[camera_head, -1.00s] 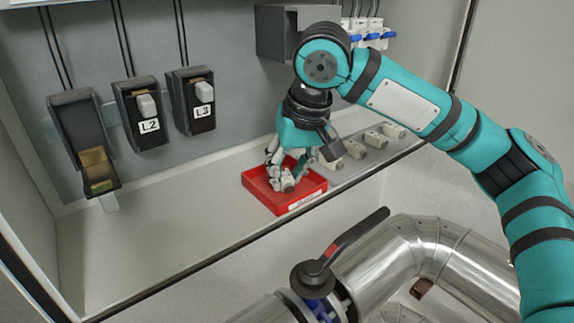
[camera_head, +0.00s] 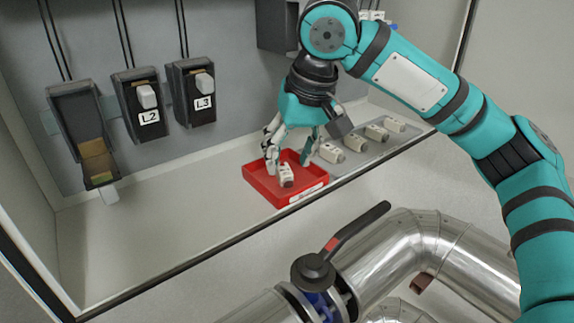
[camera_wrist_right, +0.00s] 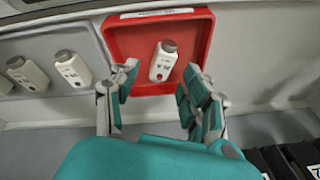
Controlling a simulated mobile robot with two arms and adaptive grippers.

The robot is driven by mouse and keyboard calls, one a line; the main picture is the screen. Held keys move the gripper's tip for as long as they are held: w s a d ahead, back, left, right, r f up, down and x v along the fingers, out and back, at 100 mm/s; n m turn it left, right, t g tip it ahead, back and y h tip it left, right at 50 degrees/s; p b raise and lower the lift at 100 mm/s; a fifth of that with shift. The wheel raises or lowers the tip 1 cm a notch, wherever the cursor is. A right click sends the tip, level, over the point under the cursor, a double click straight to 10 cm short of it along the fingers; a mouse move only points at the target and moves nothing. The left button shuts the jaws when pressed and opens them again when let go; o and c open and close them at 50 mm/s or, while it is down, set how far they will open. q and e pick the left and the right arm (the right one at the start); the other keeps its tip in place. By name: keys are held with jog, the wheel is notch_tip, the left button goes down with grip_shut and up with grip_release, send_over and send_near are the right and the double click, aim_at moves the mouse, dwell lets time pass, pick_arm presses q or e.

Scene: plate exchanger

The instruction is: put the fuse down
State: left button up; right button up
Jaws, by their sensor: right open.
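A small white fuse with a dark end (camera_head: 286,175) lies in the red tray (camera_head: 262,189) on the cabinet shelf. In the right wrist view the fuse (camera_wrist_right: 163,62) rests on the red tray's (camera_wrist_right: 205,40) floor, a little beyond my fingertips. My right gripper (camera_head: 289,166) is over the tray. Its fingers are spread apart with nothing between them, and they also show in the right wrist view (camera_wrist_right: 157,85). My left gripper does not show.
Several similar fuses (camera_head: 377,132) lie in a grey tray right of the red tray. Fuse holders L2 (camera_head: 148,117) and L3 (camera_head: 203,103) are on the back wall, with an open holder (camera_head: 92,150) at left. A valve handle (camera_head: 358,228) and steel pipes are below. The shelf's left part is clear.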

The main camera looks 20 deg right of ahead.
jog(key=v, duration=0.9)
jog(key=shift+r+b, duration=0.25)
jog(key=shift+b, duration=0.2)
jog(key=shift+s+f, duration=0.1)
jog(key=shift+s, duration=0.05)
